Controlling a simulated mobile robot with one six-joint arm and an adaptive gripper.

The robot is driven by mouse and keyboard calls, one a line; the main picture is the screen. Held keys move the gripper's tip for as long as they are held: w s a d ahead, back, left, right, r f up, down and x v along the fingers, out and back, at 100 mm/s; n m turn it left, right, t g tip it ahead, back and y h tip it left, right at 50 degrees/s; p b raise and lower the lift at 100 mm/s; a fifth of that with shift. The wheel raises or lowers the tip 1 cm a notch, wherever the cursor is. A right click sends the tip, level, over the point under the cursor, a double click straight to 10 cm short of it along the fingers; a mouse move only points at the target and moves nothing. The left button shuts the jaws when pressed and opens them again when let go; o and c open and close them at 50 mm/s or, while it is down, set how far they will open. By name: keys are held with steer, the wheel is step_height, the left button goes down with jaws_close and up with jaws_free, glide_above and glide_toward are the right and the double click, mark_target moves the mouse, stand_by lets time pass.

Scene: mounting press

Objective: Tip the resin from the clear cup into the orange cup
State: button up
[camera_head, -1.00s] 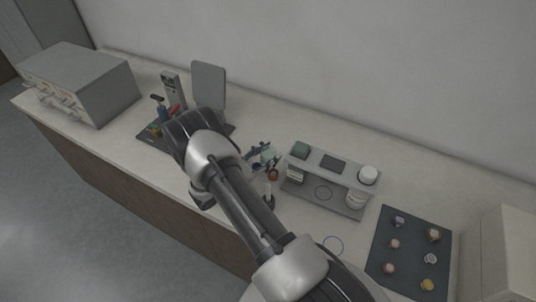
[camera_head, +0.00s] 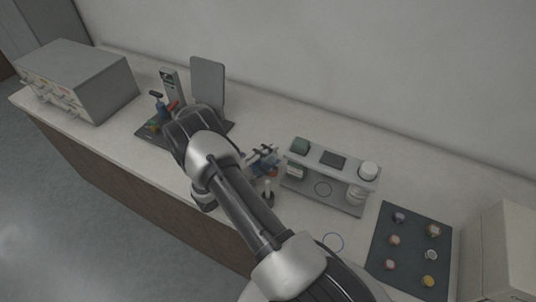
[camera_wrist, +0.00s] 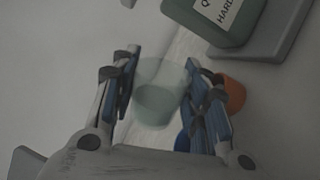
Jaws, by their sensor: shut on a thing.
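My gripper (camera_wrist: 160,85) is shut on the clear cup (camera_wrist: 158,95), which sits between its blue-padded fingers in the wrist view. The cup is translucent, pale greenish, and looks tilted; its contents are too blurred to tell. In the head view my gripper (camera_head: 264,158) is in front of the left end of the grey shelf, and the cup there is mostly hidden. The orange cup (camera_wrist: 235,94) shows just right of the right finger in the wrist view, partly covered by it. In the head view only a bit of it (camera_head: 273,174) shows below the gripper.
The grey shelf (camera_head: 323,190) holds a green bottle (camera_head: 300,146) and white-lidded jars (camera_head: 368,170). A dark mat (camera_head: 408,262) with several small round pieces lies to the right. The press (camera_head: 172,92) and a grey box (camera_head: 79,80) stand to the left.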

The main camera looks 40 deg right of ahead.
steer(key=shift+s+f+m+b, duration=0.2)
steer(key=shift+m+b, duration=0.4)
steer(key=shift+m, duration=0.5)
steer(key=shift+s+r+m+b, duration=0.15)
steer(key=shift+m+b, duration=0.15)
steer(key=shift+m, duration=0.35)
steer(key=shift+s+r+m+b, duration=0.15)
steer(key=shift+m+b, duration=0.1)
steer(key=shift+m, duration=0.4)
